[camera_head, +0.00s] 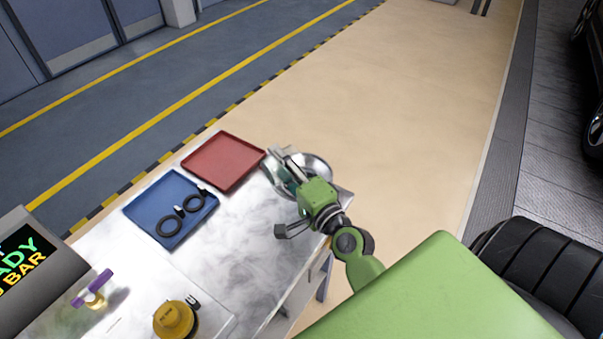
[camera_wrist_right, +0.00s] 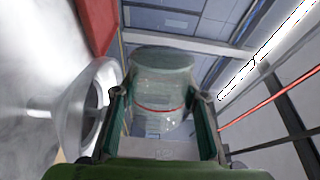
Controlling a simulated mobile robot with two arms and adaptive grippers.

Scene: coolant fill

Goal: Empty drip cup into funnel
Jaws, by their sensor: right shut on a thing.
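My right gripper (camera_head: 287,172) is shut on a clear drip cup (camera_wrist_right: 160,85) with a red line around it, seen between the two fingers in the right wrist view. The metal funnel (camera_head: 318,164) stands at the table's far right corner, partly hidden behind my right gripper. The funnel also shows left of the cup in the right wrist view (camera_wrist_right: 92,108), its wide mouth facing the cup's side. The cup looks tipped sideways relative to the funnel; its contents cannot be made out. My left gripper is not in view.
A red tray (camera_head: 224,161) lies empty, left of the funnel. A blue tray (camera_head: 145,206) holds black rings. A yellow cap (camera_head: 175,319), a purple-handled item (camera_head: 95,289) and a display (camera_head: 30,262) stand nearer. The table's middle (camera_head: 232,240) is clear.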

